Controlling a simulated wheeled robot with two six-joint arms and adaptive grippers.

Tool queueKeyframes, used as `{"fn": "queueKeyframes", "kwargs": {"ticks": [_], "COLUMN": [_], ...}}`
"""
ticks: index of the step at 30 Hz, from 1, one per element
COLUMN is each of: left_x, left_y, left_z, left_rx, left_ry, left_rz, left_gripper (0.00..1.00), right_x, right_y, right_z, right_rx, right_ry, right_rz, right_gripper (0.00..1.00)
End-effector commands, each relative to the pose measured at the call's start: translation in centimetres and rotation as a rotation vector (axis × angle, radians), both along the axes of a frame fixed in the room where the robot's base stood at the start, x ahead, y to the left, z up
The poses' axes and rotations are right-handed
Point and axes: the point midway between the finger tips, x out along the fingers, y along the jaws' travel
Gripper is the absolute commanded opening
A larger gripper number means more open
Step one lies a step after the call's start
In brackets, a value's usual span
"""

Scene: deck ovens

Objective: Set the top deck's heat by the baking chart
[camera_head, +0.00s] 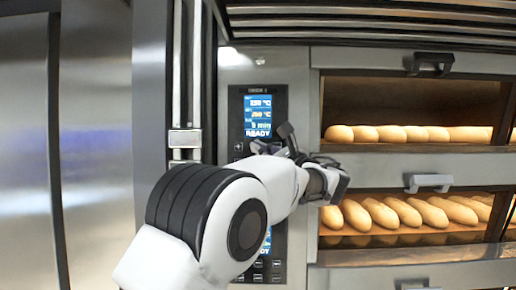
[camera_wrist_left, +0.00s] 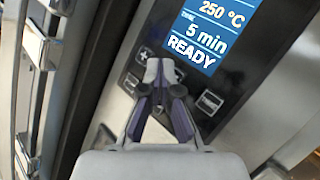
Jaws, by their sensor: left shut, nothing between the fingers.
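The top deck's control panel (camera_head: 258,117) has a lit blue display; its upper line is too small to read surely. In the left wrist view the display (camera_wrist_left: 207,32) reads 250 °C, 5 min and READY. My left gripper (camera_wrist_left: 163,75) is shut and empty, its fingertips over the buttons just below the display. A plus button (camera_wrist_left: 144,53) shows left of the fingertips and another button (camera_wrist_left: 209,102) right of them. The fingers hide part of the button row; contact cannot be told. In the head view the gripper (camera_head: 287,131) is at the panel's lower right. No baking chart is visible.
Loaves fill the top deck (camera_head: 405,133) and the deck below (camera_head: 410,212). Door handles (camera_head: 429,64) and (camera_head: 428,182) jut out to the right of the panel. My left arm hides most of the lower panel (camera_head: 268,268). A steel cabinet (camera_head: 95,150) stands left.

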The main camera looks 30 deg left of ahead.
Motion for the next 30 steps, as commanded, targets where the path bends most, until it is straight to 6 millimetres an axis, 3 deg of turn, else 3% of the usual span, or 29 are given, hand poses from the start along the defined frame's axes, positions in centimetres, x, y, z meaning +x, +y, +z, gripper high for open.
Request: {"fn": "queueKeyframes", "kwargs": {"ticks": [30], "left_x": [0.69], "left_y": [0.46], "left_z": [0.04], "left_rx": [0.000], "left_ry": [0.000], "left_rz": [0.000], "left_gripper": [0.00], "right_x": [0.00], "right_y": [0.00], "right_z": [0.64], "right_rx": [0.000], "right_ry": [0.000], "right_rz": [0.000], "right_gripper": [0.40]}}
